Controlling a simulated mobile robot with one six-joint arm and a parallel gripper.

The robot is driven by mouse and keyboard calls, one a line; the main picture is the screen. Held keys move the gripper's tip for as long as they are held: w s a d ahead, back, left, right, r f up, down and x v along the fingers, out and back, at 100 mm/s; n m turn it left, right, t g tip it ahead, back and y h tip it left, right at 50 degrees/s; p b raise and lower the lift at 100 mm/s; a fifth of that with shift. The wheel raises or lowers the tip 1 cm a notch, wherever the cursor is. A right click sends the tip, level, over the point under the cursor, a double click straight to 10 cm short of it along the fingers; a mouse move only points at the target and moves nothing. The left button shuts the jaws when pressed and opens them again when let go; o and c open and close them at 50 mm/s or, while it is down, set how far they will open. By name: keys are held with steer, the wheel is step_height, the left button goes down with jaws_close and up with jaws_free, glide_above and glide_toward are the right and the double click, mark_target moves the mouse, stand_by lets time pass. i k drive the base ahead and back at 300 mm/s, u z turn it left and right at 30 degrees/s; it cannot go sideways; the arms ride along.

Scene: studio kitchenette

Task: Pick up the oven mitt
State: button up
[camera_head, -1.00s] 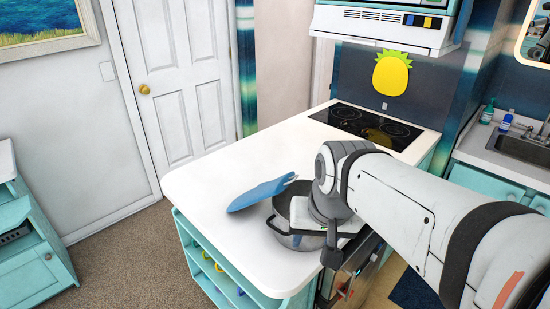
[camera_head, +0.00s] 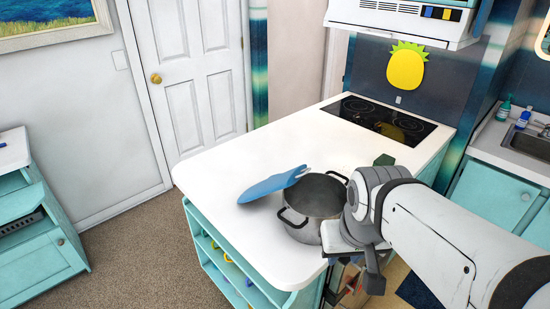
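A flat blue thing (camera_head: 272,184), which looks like the oven mitt, is on the white counter (camera_head: 235,165), left of a grey metal pot (camera_head: 313,197). It is tilted, with its narrower, notched end raised by the pot's rim; I cannot tell whether it touches the pot. My gripper (camera_head: 371,276) is to the right of the pot, by the counter's right edge, pointing down. It is apart from the blue thing, with the pot between them. My wrist hides part of the gripper, and its finger opening is not clear.
The pot stands open with dark handles. A small dark green thing (camera_head: 384,160) lies behind my wrist. A black cooktop (camera_head: 385,118) is at the counter's back, under a range hood (camera_head: 400,18). The counter's left and middle are clear. A sink (camera_head: 530,143) is at right.

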mark_target(277, 182)
steer(key=z, duration=1.6)
steer(key=k, duration=1.7)
steer(key=u, duration=0.45)
steer(key=i, duration=1)
steer(key=u, duration=0.1)
